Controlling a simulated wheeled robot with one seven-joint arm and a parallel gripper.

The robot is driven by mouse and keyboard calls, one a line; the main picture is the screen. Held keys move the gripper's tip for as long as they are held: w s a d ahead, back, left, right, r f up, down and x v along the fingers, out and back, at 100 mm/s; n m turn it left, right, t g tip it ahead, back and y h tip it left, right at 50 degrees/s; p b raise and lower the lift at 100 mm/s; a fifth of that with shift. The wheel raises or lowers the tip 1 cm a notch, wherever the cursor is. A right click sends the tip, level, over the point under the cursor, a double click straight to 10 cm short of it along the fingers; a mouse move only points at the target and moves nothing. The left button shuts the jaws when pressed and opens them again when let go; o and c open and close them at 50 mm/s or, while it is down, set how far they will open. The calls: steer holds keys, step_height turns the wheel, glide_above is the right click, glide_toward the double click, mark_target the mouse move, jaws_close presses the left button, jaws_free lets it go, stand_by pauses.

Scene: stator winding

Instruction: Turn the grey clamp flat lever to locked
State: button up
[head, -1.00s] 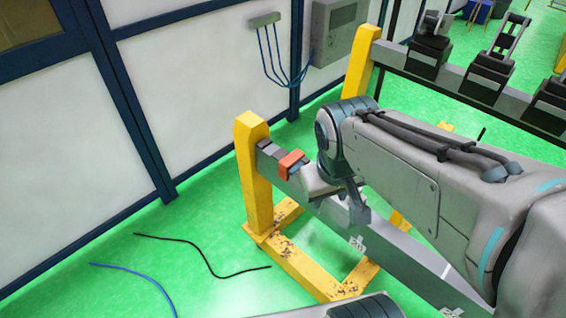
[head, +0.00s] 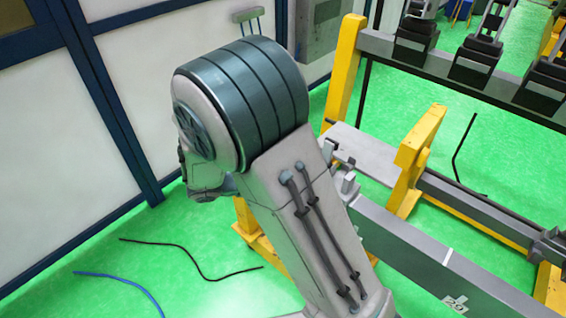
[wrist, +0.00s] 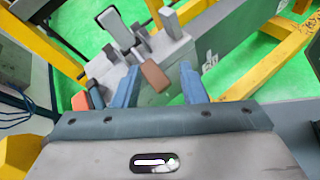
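In the wrist view, a grey clamp (wrist: 165,48) sits on the end of a grey beam. A flat grey lever with a pale end (wrist: 116,28) sticks up from it, toward the upper left. A brown-orange block (wrist: 155,77) shows between the fingers, with gaps on both sides. My gripper (wrist: 157,84) is open, its two blue fingers apart, near the clamp and seemingly not touching the lever. In the head view, part of the clamp (head: 346,183) shows beside my arm, which hides my gripper.
An orange-tipped dark part (wrist: 81,102) lies left of the fingers. Black clamps (head: 475,60) line the rear rail. Cables (head: 190,255) lie on the green floor.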

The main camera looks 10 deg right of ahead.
steer(key=w+a+f+n+t+h+b, duration=0.2)
steer(key=w+a+f+n+t, duration=0.4)
steer(key=a+n+t, duration=0.25)
steer(key=shift+g, duration=0.25)
steer(key=x, duration=0.4)
steer(key=p+x, duration=0.1)
steer(key=x, duration=0.3)
steer(key=p+x, duration=0.1)
steer(key=x, duration=0.4)
steer(key=shift+a+f, duration=0.1)
steer(key=shift+f, duration=0.3)
jaws_close()
